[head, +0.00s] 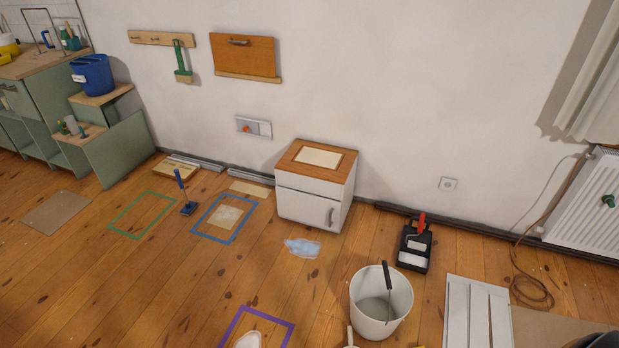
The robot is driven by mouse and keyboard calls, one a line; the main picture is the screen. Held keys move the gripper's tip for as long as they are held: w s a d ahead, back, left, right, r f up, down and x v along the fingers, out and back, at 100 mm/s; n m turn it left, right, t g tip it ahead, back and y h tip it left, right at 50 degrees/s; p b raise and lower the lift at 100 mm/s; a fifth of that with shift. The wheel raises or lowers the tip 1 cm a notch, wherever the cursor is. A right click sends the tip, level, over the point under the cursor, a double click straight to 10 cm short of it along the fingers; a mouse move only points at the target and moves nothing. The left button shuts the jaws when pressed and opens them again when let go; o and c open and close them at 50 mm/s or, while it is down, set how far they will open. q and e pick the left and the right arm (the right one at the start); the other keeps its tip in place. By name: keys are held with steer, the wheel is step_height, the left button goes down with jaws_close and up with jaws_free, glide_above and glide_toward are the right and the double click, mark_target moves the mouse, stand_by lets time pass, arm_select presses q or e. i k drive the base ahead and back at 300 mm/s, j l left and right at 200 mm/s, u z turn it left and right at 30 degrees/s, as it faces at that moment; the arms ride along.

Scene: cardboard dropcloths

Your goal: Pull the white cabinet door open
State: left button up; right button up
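The white cabinet (348,196) stands on the floor against the wall, near the middle of the head view. It has a brown wooden top with a pale panel set in it. Its white door (300,209) is on the front, below a white upper panel (300,182). The door looks closed, flush with the front. A small metal handle (331,217) sits upright near the door's right edge. Neither of my grippers can be made out in the view.
A light blue-white patch (302,248) lies on the floor just before the cabinet. Taped outlines mark the floor at left, and a blue-handled tool (188,208) stands there.

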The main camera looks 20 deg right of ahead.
mark_target(316, 210)
steer(key=i+j+z, duration=0.1)
steer(key=i+z, duration=0.4)
steer(key=i+j+z, duration=0.2)
steer(key=z, duration=0.25)
steer(key=i+j+z, duration=0.35)
steer(key=z, duration=0.15)
